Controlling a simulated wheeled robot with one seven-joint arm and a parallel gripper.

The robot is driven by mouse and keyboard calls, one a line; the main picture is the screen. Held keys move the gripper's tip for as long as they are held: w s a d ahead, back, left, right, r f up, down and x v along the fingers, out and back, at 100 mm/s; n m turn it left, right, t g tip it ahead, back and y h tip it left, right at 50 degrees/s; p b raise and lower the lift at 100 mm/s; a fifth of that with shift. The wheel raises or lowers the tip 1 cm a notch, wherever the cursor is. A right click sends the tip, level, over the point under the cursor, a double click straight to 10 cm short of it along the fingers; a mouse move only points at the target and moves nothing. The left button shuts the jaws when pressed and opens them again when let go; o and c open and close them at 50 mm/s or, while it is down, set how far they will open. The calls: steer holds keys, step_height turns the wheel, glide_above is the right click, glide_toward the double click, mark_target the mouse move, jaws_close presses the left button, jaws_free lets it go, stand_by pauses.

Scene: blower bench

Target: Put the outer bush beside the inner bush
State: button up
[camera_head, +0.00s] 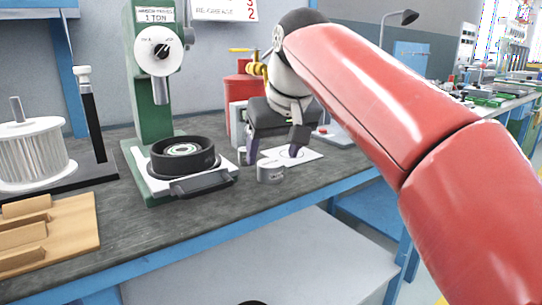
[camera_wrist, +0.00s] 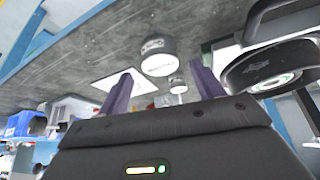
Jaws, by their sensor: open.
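A larger grey cylinder (camera_head: 270,172), which I take to be the outer bush, stands on the bench right of the green press. It also shows in the wrist view (camera_wrist: 158,62). A smaller grey cylinder (camera_head: 243,156), likely the inner bush, stands close behind it, beside the press; the wrist view shows it too (camera_wrist: 177,86). Their labels are too small to read. My gripper (camera_head: 275,150) is open and empty, just behind and above the larger cylinder. In the wrist view the cylinders appear between the spread fingers (camera_wrist: 162,78); contact cannot be told.
A white card (camera_head: 308,155) with a circle lies right of the cylinders, partly hidden by my finger. The green press (camera_head: 150,110) bears a black ring (camera_head: 183,158) on its base. A wooden rack (camera_head: 70,228) and a white ribbed drum (camera_head: 30,155) stand left. The bench front is clear.

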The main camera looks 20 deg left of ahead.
steer(key=p+v, duration=0.2)
steer(key=v, duration=0.6)
steer(key=shift+d, duration=0.15)
steer(key=s+d+f+m+h+p, duration=0.1)
steer(key=s+d+f+m, duration=0.1)
steer(key=s+d+f, duration=0.3)
steer(key=s+d+f+m+h+p, duration=0.1)
steer(key=s+d+f+m, duration=0.2)
steer(key=d+f, duration=0.9)
steer(key=s+d+f+m+t+h+p, duration=0.1)
steer(key=s+d+f+m, duration=0.1)
steer(key=s+d+f, duration=0.6)
steer(key=shift+d+f, duration=0.5)
steer(key=shift+f, duration=0.15)
steer(key=shift+s, duration=0.1)
